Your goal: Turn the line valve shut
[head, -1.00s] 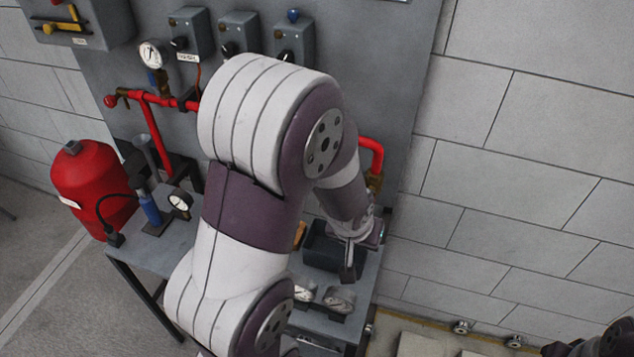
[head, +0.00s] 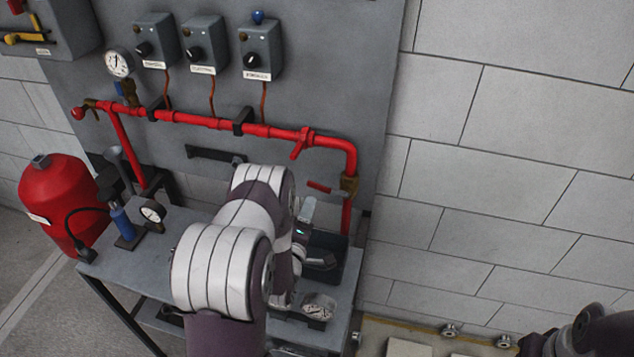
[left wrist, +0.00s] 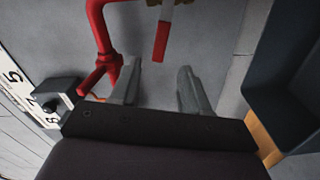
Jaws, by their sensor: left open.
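The line valve is a brass body (head: 349,184) low on the red pipe's right-hand drop, with a red lever (head: 322,187) sticking out to the left, roughly level. In the left wrist view the red lever (left wrist: 162,42) points down toward the gap between my fingers, just beyond the tips. My left gripper (head: 312,232) is below the lever in the head view. It is open and empty, its two grey fingers (left wrist: 158,68) apart. It does not visibly touch the lever. Part of a dark right arm shows at the lower right; its gripper cannot be made out.
A red pipe (head: 212,122) runs across the grey panel, with a red branch (head: 300,143) left of the valve. A dark bin (head: 345,262) stands on the bench beside my gripper. A red tank (head: 62,195) stands at left.

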